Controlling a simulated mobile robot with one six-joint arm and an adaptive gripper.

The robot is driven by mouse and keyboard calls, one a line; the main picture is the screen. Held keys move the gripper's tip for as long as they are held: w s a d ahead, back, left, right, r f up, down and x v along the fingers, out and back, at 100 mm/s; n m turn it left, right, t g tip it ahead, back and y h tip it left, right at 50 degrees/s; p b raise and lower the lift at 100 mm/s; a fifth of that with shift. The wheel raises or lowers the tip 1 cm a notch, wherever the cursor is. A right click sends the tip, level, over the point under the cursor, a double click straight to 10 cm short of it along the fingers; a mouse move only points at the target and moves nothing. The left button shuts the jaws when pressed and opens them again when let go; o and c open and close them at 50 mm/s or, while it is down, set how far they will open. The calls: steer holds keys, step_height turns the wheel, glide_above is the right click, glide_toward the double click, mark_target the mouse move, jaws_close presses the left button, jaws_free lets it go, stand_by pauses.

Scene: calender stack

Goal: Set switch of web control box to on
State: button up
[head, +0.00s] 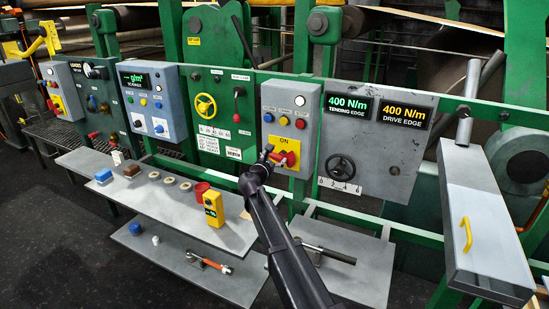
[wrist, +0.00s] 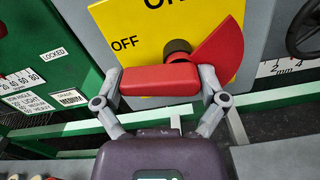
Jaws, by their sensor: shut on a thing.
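The grey box (head: 292,108) stands on the green rail in the head view, with a yellow plate (head: 284,143) marked ON low on its front. The plate fills the top of the wrist view (wrist: 150,20), with OFF at left and part of ON at the top edge. The red switch handle (wrist: 160,80) lies across below a dark pivot, its left end under the OFF word. A red fan-shaped part (wrist: 218,52) is to its right. My gripper (wrist: 161,77) is shut on the handle, one finger at each end. In the head view my gripper (head: 268,156) partly covers the switch.
A handwheel (head: 341,167) on a grey panel is just right of the box. A green panel with a yellow wheel (head: 205,106) is to the left. A shelf (head: 150,200) below holds a yellow device (head: 213,209), rings and small blocks. The green rail runs underneath.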

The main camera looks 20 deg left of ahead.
steer(key=m, duration=0.4)
steer(key=shift+d+r+m+p, duration=0.15)
steer(key=shift+r+m+p, duration=0.15)
steer(key=shift+r, duration=0.05)
steer(key=m, duration=0.3)
steer(key=shift+d+r+m, duration=0.2)
steer(key=shift+m, duration=0.1)
steer(key=m, duration=0.3)
steer(key=shift+d+r+m+p, duration=0.1)
steer(key=shift+d+m+p, duration=0.15)
steer(key=shift+m+p, duration=0.05)
steer(key=shift+d+m, duration=0.15)
steer(key=shift+m, duration=0.8)
steer(key=shift+d+m, duration=0.1)
steer(key=shift+m, duration=0.85)
steer(key=o, duration=0.8)
steer(key=shift+s, duration=0.2)
steer(key=s, duration=1.1)
steer(key=shift+s+a, duration=0.35)
steer(key=shift+a, duration=0.05)
